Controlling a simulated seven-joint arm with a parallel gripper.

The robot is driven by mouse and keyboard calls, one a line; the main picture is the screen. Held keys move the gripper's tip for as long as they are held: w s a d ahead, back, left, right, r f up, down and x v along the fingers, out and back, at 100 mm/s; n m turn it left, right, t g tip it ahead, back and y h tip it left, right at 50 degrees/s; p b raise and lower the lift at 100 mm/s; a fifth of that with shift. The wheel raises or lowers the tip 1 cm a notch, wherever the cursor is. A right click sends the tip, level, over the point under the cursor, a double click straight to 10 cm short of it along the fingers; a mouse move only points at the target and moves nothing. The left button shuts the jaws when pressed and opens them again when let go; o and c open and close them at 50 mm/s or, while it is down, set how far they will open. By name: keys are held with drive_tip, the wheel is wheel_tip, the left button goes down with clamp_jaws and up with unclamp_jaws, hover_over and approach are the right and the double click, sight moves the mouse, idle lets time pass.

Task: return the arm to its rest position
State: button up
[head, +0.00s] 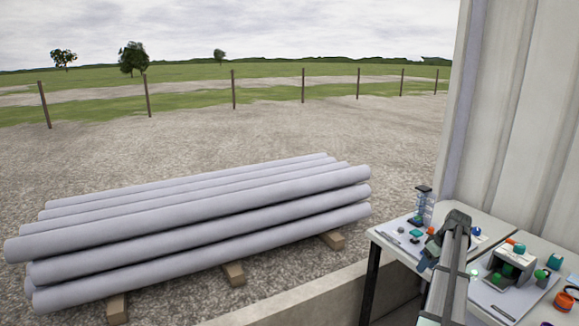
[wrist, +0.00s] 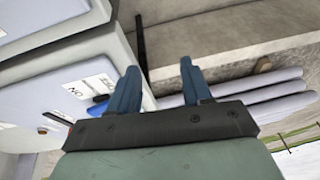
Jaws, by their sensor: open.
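My arm (head: 452,270) rises at the lower right of the head view, folded over in front of the white tables. Its gripper (head: 425,263) shows there as a small bluish part by the left table's front edge. In the wrist view my gripper (wrist: 158,70) has its two blue fingers apart with nothing between them. It appears clear of the table and the pipes.
A white table (head: 395,236) and a second one (head: 483,304) carry small coloured parts and a grey box (head: 512,268). A concrete ledge (head: 300,300) runs beside them. Grey pipes (head: 200,215) lie stacked on wooden blocks outside. A corrugated wall (head: 520,120) stands at right.

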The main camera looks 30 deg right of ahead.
drive_tip(key=w+a+f+g, duration=0.1)
drive_tip(key=w+a+f, duration=0.3)
drive_tip(key=a, duration=0.6)
drive_tip(key=w+a+f, duration=0.5)
drive_tip(key=a, duration=0.6)
drive_tip(key=w+a+f+g, duration=0.1)
drive_tip(key=w+a+f, duration=0.3)
drive_tip(key=a, duration=0.6)
drive_tip(key=s+a+f, duration=0.3)
drive_tip(key=a+f, duration=0.1)
drive_tip(key=a, duration=0.8)
drive_tip(key=s+a+f+g+h, duration=0.1)
drive_tip(key=s+a+f, duration=0.15)
drive_tip(key=a, duration=0.95)
drive_tip(key=s+a+f, duration=0.2)
drive_tip(key=a+f, duration=0.2)
drive_tip(key=a, duration=0.7)
drive_tip(key=s+f+g, duration=0.3)
drive_tip(key=s+f, duration=0.7)
drive_tip(key=s, duration=0.4)
drive_tip(key=s+f+g, duration=0.4)
drive_tip(key=s+f, duration=0.6)
drive_tip(key=s, duration=0.5)
drive_tip(key=shift+s, duration=0.25)
